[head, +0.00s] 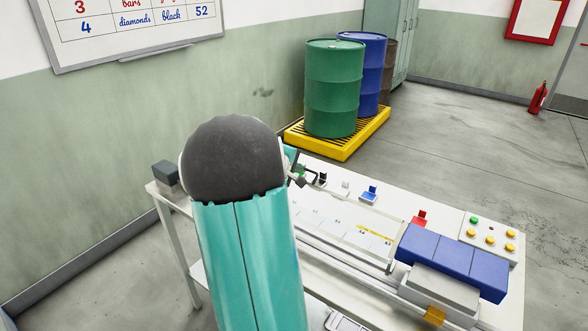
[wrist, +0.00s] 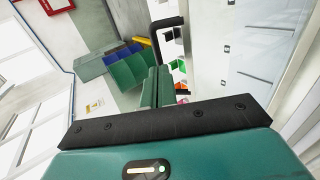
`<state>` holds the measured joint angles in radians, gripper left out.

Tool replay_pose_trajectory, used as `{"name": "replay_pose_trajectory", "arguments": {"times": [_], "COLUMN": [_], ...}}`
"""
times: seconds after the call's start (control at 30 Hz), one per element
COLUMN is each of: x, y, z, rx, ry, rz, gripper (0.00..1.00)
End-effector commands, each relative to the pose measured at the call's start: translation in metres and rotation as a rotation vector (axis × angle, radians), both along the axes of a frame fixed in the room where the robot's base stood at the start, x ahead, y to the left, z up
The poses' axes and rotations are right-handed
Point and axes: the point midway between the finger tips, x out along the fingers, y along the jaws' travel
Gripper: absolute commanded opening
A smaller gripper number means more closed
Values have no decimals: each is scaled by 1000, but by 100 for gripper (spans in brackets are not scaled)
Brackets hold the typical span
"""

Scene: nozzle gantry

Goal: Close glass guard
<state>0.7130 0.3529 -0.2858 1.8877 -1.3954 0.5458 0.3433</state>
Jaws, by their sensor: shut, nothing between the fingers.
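The glass guard (head: 392,250) is a clear panel in a thin pale frame along the machine on the white table in the head view. Its right end is near the blue block, and its left end is partly hidden by my arm. Its exact tilt is hard to tell. My gripper (head: 300,176) is near the guard's left end, mostly hidden behind my teal and black arm. In the wrist view my gripper (wrist: 158,78) is shut and empty, with pale see-through surfaces to its right. Whether it touches the guard cannot be told.
The white table (head: 510,222) bears a blue segmented block (head: 450,260), a button panel (head: 490,236) and small coloured parts, including a red one (head: 419,218). A green drum (head: 335,90) and a blue drum (head: 369,75) stand on a yellow pallet (head: 345,150) behind.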

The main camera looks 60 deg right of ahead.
Motion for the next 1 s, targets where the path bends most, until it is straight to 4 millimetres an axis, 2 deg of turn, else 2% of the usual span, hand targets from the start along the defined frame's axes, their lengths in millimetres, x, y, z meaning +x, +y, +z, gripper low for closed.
{"name": "replay_pose_trajectory", "arguments": {"times": [0.5, 1.0], "x": [-11, -14], "y": [-39, -64], "z": [-30, -76], "rx": [316, 669], "ry": [-53, -107], "rz": [-8, -3], "gripper": [0, 0]}}
